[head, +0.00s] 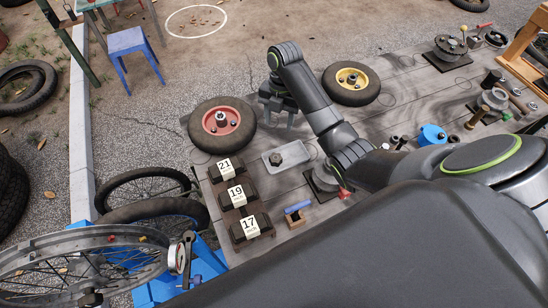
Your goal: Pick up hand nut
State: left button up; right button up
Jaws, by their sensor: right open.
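My right gripper (279,119) hangs over the grey bench top between two small wheels. Its jaws are open and appear empty. A wheel with a red hub (222,127) lies to its left, with a dark nut-like piece (221,116) at the hub's centre. A wheel with a yellow hub (352,79) lies to its right, with small dark pieces on its hub. A grey tray (294,152) below the gripper holds a small dark piece (276,159). I cannot tell for sure which small piece is the hand nut. My left gripper is not in view.
Dark blocks labelled 21 (225,165), 19 (237,192) and 17 (249,226) stand at the bench's left edge. A blue part (432,134) and several fittings stand on the right. A spoked wheel rim (80,258) is at lower left.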

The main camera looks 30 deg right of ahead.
jog(key=b, duration=0.7)
send_over(276, 158)
jog(key=f, duration=0.6)
jog(key=w+f, duration=0.1)
jog(key=f, duration=0.2)
jog(key=shift+d, duration=0.35)
jog(key=shift+s+a+f, duration=0.1)
jog(key=shift+f, duration=0.7)
jog(key=shift+s+a+f+p, duration=0.15)
jog(key=shift+f+p, duration=0.25)
jog(key=shift+f, duration=0.95)
jog(key=shift+s+a+f+p, duration=0.15)
jog(key=shift+f+p, duration=0.2)
jog(key=shift+f, duration=1)
jog(key=shift+d, duration=0.1)
jog(key=c, duration=0.7)
jog(key=shift+r, duration=0.15)
